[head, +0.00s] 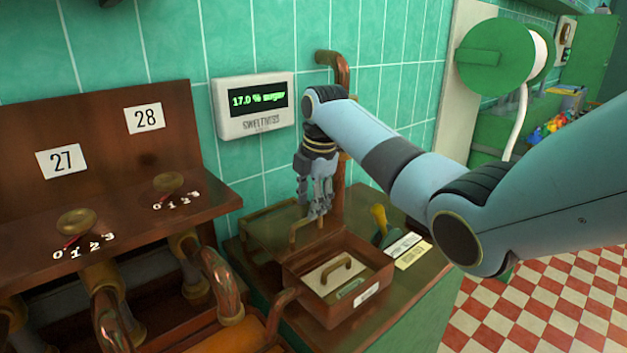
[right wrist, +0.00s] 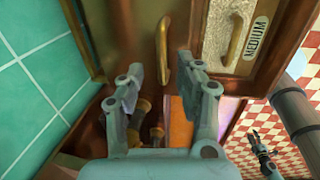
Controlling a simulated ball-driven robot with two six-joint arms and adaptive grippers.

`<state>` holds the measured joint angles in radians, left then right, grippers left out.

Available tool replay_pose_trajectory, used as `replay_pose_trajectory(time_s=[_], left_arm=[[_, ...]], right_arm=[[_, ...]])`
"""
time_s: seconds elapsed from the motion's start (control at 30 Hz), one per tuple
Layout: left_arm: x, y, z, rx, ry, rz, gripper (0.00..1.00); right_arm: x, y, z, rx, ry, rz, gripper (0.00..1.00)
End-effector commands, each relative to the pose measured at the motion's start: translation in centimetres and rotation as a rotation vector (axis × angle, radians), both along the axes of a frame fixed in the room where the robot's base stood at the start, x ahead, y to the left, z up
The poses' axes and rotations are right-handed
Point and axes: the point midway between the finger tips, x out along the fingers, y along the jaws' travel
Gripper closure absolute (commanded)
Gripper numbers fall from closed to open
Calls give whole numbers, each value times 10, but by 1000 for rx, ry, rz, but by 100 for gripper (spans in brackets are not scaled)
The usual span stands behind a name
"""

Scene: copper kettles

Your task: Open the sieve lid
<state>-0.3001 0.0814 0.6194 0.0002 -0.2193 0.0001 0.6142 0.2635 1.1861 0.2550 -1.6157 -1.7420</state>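The sieve lid appears to be the dark brown panel with a thin brass handle (head: 306,224), behind the open-topped box on the counter. My right gripper (head: 318,212) points down just above that handle. I cannot tell whether a finger touches the handle. The box (head: 336,310) holds a pale panel with its own brass handle (right wrist: 234,42) and a MEDIUM label (right wrist: 256,37). A small gripper, likely my left one (right wrist: 262,148), shows over the floor.
A sweetness display (head: 254,104) reading 17.0 % sugar hangs on the tiled wall. A copper pipe (head: 337,75) rises behind the gripper. A yellow-handled tool (head: 379,217) and cards (head: 408,248) lie right of the box. Copper pipes and numbered dials crowd the left.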

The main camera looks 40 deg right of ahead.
Motion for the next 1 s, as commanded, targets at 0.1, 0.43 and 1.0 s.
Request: replay_pose_trajectory(time_s=[0.1,0.43,1.0], left_arm=[[0,-1,0,-1,0,0,60],[0,-1,0,-1,0,0,60],[0,-1,0,-2,0,0,60]], right_arm=[[-5,-1,29,-2,-5,0,65],[-14,-2,80,0,-1,-1,65],[-16,-1,84,0,1,-1,65]])
